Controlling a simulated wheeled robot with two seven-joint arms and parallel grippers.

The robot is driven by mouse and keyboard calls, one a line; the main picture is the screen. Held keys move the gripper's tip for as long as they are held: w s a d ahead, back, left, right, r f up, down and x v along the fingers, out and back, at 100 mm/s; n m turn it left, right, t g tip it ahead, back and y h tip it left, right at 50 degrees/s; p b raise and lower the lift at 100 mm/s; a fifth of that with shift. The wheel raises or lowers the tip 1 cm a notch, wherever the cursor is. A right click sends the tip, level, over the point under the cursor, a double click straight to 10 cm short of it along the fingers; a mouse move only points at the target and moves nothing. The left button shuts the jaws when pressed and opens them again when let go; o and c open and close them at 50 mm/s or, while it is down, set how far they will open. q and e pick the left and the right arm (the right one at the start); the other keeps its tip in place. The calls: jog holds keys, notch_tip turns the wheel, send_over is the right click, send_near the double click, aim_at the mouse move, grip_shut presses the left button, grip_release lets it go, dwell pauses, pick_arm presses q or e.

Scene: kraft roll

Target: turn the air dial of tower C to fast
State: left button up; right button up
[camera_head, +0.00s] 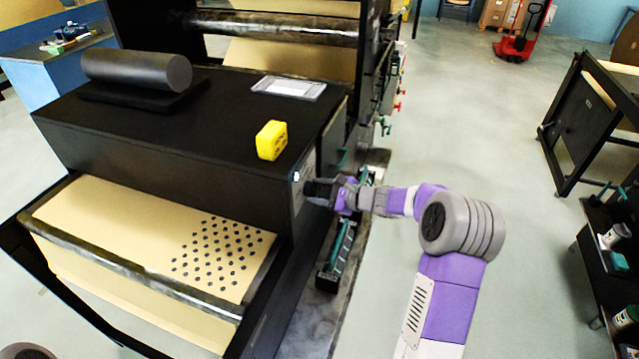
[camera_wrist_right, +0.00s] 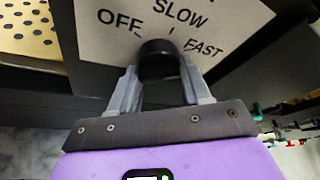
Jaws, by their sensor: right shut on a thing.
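The air dial (camera_wrist_right: 158,58) is a round black knob on a white label plate (camera_wrist_right: 110,30) marked OFF, SLOW and FAST, seen in the right wrist view. My right gripper (camera_wrist_right: 160,85) has its two grey fingers on either side of the knob and is shut on it. A short mark shows above the knob, between OFF and FAST; the dial's own setting is hard to tell. In the head view my right gripper (camera_head: 318,190) is at the right side of the black tower cabinet (camera_head: 200,130), covering the dial. My left gripper is not in view.
A yellow block (camera_head: 271,140), a dark roll (camera_head: 137,71) and a pale framed plate (camera_head: 289,87) lie on the cabinet top. Printed kraft paper (camera_head: 130,225) runs below in front. A narrow black tray (camera_head: 337,250) stands beside the cabinet.

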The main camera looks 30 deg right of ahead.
jog(key=shift+m+p, duration=0.4)
jog(key=shift+p, duration=0.1)
jog(key=o, duration=1.1)
jog(key=shift+c, duration=0.2)
jog(key=v, duration=0.7)
jog(key=shift+s+d+b, duration=0.2)
jog(key=shift+b, duration=0.1)
jog(key=shift+r, duration=0.1)
